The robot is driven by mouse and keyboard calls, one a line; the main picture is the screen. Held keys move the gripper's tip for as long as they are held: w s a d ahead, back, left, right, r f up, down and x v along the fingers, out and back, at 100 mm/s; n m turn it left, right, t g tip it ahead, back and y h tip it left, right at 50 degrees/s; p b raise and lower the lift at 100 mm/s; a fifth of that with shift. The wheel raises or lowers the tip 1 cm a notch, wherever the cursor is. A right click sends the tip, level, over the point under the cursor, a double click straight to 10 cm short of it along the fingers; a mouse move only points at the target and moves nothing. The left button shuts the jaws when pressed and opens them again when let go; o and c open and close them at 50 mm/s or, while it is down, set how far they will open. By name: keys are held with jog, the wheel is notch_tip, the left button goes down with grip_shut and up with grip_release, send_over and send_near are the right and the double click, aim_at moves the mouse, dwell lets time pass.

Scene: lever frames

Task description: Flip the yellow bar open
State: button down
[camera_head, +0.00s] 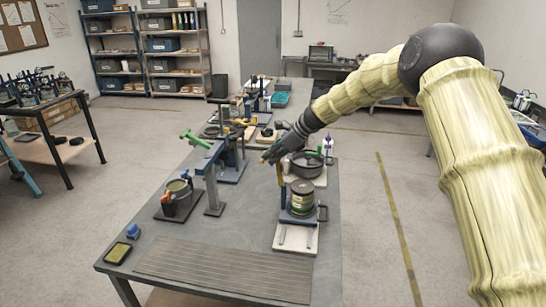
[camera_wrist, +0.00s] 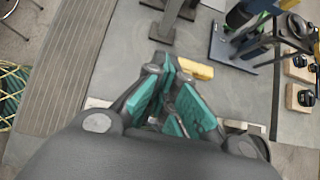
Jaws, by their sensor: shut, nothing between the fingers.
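A yellow bar (camera_head: 280,174) stands roughly upright at the left side of a blue frame (camera_head: 293,216) that holds a round can (camera_head: 301,197) on a pale base. In the wrist view, a short yellow piece, seemingly the bar (camera_wrist: 196,69), shows just beyond and to the right of the fingertips. My gripper (camera_head: 268,157) is close to the bar's upper end. Its teal-padded fingers (camera_wrist: 174,88) are shut with nothing held. I cannot tell whether they touch the bar. The lower part of the bar is hidden in the wrist view.
A black round pan (camera_head: 305,165) and a white bottle (camera_head: 328,144) are behind the blue frame.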

jog(key=shift+r, duration=0.1)
dwell(0.3)
notch_tip(320, 180, up, 10)
jog(key=p, duration=0.7)
jog(key=shift+d, duration=0.45)
jog(key=shift+s+f, duration=0.1)
jog(key=shift+f, duration=0.1)
